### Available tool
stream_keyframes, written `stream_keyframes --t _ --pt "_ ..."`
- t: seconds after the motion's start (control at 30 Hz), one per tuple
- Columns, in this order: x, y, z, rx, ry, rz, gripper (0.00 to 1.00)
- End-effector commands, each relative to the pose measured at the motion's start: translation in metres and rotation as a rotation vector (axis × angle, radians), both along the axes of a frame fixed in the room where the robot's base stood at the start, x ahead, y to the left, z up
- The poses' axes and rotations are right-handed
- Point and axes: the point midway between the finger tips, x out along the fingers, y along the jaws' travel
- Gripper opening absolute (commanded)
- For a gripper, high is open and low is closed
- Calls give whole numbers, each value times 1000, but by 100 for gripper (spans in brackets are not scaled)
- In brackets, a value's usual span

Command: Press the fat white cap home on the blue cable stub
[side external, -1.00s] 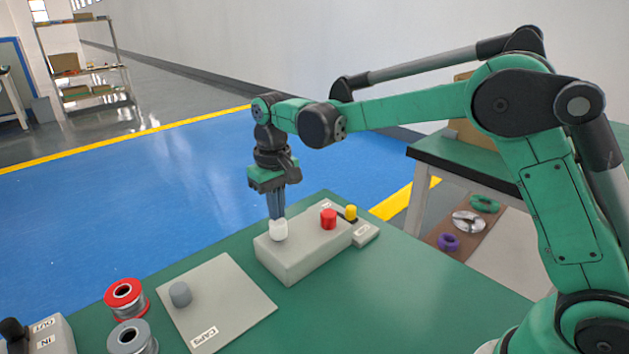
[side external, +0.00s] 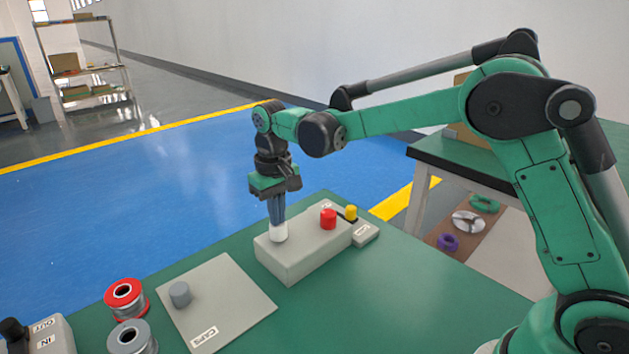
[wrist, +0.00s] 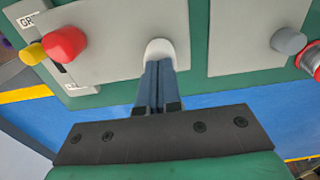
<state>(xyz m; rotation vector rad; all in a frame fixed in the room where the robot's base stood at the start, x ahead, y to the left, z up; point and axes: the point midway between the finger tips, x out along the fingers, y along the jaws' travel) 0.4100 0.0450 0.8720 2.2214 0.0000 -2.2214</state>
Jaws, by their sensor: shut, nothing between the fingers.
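The fat white cap (side external: 278,233) stands upright at the near-left end of the grey block (side external: 300,262). The blue cable stub cannot be seen. My gripper (side external: 276,222) is shut and points straight down, its fingertips at the top of the white cap, with nothing held between them. In the wrist view the closed fingers (wrist: 158,66) overlap the white cap (wrist: 159,48), hiding part of it. Whether the cap is fully seated cannot be told.
A red cap (side external: 328,219) stands on the same block, with a yellow one (side external: 351,212) just beyond. A grey cap (side external: 180,294) stands on the CAPS plate (side external: 235,300). Red (side external: 125,296) and grey (side external: 132,338) spools stand at the left. Green table between plate and block is clear.

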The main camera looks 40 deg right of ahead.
Motion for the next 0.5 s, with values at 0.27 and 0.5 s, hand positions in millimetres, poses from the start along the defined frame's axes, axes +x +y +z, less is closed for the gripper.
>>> stream_keyframes --t 0.27,0.5 --pt "0 0 -4 0 0 0 0" --pt "0 0 -7 0 0 0 0"
